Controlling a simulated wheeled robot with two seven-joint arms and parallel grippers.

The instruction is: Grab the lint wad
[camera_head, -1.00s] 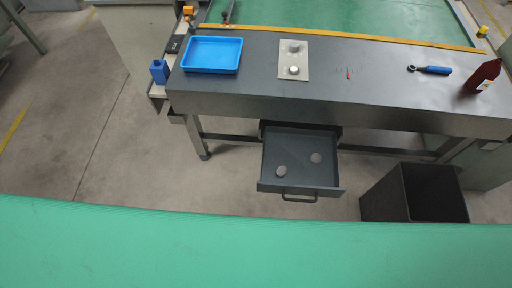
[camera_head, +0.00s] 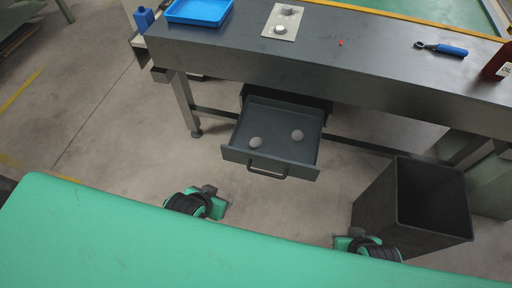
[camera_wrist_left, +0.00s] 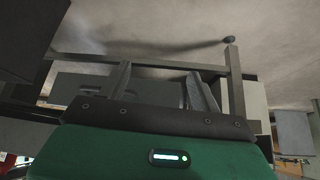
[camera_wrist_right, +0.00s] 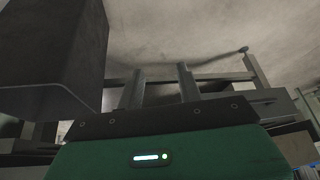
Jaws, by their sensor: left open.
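Two small grey rounded lumps lie apart in the open drawer, a left one (camera_head: 256,142) and a right one (camera_head: 297,135). Either could be the lint wad; I cannot tell which from here. The dark drawer (camera_head: 282,160) is pulled out below the bench. My left gripper (camera_head: 212,200) is in front of the drawer, to its lower left, apart from it. In the left wrist view its fingers (camera_wrist_left: 160,82) stand apart with nothing between them. My right gripper (camera_head: 352,240) is to the drawer's lower right. In the right wrist view its fingers (camera_wrist_right: 160,80) stand apart and empty.
A dark open bin (camera_head: 410,205) stands right of the drawer. The grey bench (camera_head: 340,70) carries a blue tray (camera_head: 199,10), a plate with knobs (camera_head: 283,20), a blue-handled tool (camera_head: 442,48) and a red bottle (camera_head: 497,62). The floor before the drawer is clear.

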